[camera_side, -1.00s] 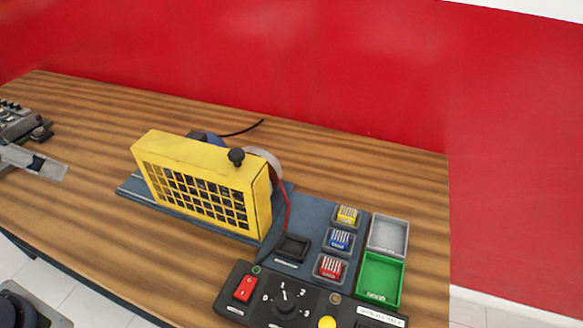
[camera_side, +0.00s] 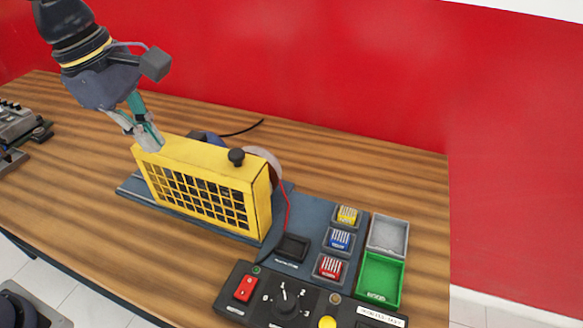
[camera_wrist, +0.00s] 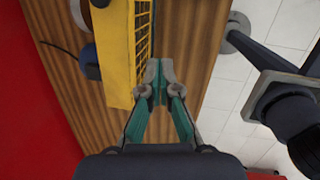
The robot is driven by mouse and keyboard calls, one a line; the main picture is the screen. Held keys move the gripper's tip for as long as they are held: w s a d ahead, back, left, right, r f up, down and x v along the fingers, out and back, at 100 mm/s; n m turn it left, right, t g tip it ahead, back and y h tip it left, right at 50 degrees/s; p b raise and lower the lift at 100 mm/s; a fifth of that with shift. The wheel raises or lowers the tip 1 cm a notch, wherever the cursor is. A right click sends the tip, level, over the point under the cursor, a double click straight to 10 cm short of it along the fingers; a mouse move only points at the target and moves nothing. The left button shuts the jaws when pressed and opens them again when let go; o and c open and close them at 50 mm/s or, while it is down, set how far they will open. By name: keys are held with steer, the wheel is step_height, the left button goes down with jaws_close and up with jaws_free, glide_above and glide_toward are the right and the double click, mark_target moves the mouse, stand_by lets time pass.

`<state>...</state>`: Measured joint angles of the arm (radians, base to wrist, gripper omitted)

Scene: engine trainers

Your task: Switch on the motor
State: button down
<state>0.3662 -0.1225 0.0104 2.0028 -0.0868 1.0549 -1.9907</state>
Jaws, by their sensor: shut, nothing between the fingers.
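The motor unit shows in the side view as a yellow guard cage (camera_side: 200,185) with a black knob on top and a grey wheel behind it, on a dark base plate. A control box stands at the front right, with a red switch (camera_side: 245,288), a black rotary dial (camera_side: 286,300) and a yellow button (camera_side: 327,322). My gripper (camera_side: 150,143) is shut and empty, at the left end of the guard in the picture; whether it touches cannot be told. In the wrist view my gripper (camera_wrist: 157,66) points down beside the yellow guard (camera_wrist: 117,50).
Coloured blocks (camera_side: 338,240) sit in small trays right of the guard, next to a grey bin (camera_side: 388,235) and a green bin (camera_side: 380,278). A grey device (camera_side: 14,122) stands at the far left.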

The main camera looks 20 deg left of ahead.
steer(key=d+f+g, duration=0.2)
steer(key=d+f, duration=0.3)
steer(key=d, duration=0.3)
steer(key=m+g+y, duration=0.1)
steer(key=g+y, duration=0.1)
glide_above(241, 294)
steer(key=w, duration=0.3)
step_height(241, 294, down, 6)
steer(key=f, duration=0.1)
steer(key=shift+s+r, duration=0.25)
steer(key=f, duration=0.4)
steer(key=s+f, duration=0.1)
steer(key=f, duration=0.4)
steer(key=s+f, duration=0.1)
steer(key=f, duration=0.3)
steer(key=shift+f, duration=0.4)
steer(key=shift+s+f, duration=0.1)
steer(key=shift+f, duration=0.25)
